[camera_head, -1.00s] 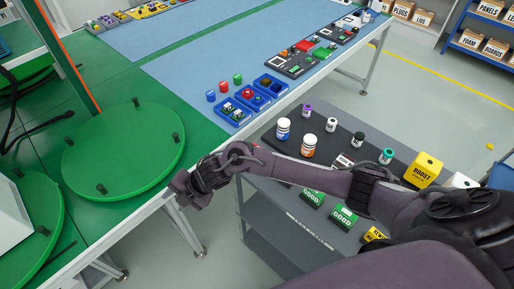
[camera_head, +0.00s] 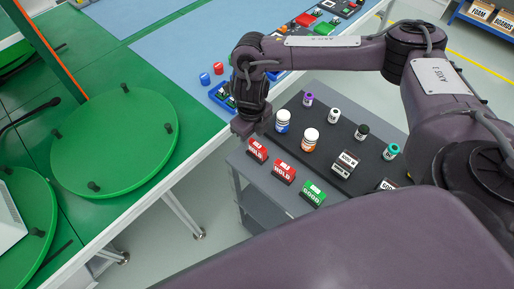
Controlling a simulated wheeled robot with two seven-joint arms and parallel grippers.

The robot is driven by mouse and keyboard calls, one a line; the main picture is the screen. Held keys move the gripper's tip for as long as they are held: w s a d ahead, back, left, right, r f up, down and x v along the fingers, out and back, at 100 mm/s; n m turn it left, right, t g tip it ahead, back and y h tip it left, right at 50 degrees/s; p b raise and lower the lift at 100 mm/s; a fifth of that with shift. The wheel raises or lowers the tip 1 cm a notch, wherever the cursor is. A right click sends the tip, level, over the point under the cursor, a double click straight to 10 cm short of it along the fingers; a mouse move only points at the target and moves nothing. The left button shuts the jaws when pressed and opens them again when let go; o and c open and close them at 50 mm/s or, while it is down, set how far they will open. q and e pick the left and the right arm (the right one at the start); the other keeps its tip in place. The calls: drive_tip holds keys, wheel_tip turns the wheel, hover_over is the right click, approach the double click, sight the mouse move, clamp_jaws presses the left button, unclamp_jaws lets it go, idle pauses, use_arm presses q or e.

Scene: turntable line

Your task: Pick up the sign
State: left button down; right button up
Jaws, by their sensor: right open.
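Several small block signs stand on the grey cart (camera_head: 262,187). Two are red and read HOLD: one (camera_head: 257,150) at the cart's left corner, another (camera_head: 284,172) to its right. A green GOOD sign (camera_head: 313,193) stands further right. Black-and-white signs stand on the dark mat, one at its middle (camera_head: 345,163) and one partly cut off by my arm (camera_head: 388,185). My right gripper (camera_head: 243,130) points down, just above and left of the first red sign, apart from it. It is open; its fingers are small and dark here. My left gripper is out of view.
The dark mat (camera_head: 316,128) holds several capped bottles, including a blue-labelled one (camera_head: 282,121) and an orange-labelled one (camera_head: 310,139) near the gripper. A green turntable (camera_head: 115,150) with pegs lies left. Blue bins (camera_head: 222,97) sit behind my arm.

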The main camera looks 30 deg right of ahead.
sight(253, 142)
wheel_tip(253, 142, down, 4)
drive_tip(key=shift+d+p, duration=0.15)
drive_tip(key=shift+p, duration=0.4)
clamp_jaws()
